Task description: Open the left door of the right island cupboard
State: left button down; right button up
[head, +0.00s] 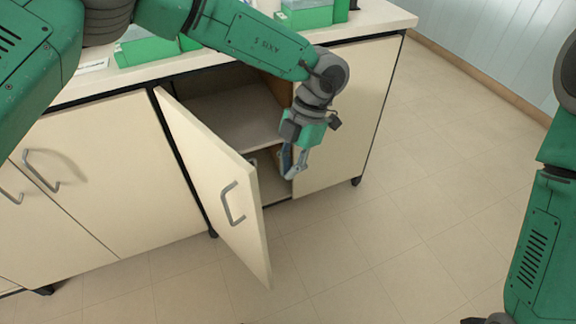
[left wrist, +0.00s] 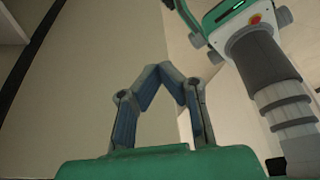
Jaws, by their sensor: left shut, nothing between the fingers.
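The left door (head: 222,180) of the right island cupboard stands ajar, swung outward from its left edge, with its grey handle (head: 232,203) on the outer face. The right door (head: 345,110) of that cupboard is closed. My left gripper (head: 288,174) is shut and empty, at the front of the opening, to the right of the swung door and apart from its handle. In the left wrist view, its fingertips (left wrist: 168,70) meet in front of a broad cream panel. My right arm shows at the right, but its gripper is not clearly in view.
Inside the cupboard is a shelf (head: 235,115). The worktop (head: 375,18) above holds green-and-clear boxes (head: 305,14). The left cupboard's doors (head: 110,160) are closed, with handles facing out. The tiled floor (head: 400,230) in front and to the right is clear.

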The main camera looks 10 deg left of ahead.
pick_arm(q)
jog(key=s+a+f+b, duration=0.1)
jog(key=s+a+f, duration=0.2)
jog(key=s+f, duration=0.2)
jog(key=shift+a+f+b, duration=0.25)
jog(key=shift+a+b, duration=0.15)
jog(key=shift+s, duration=0.15)
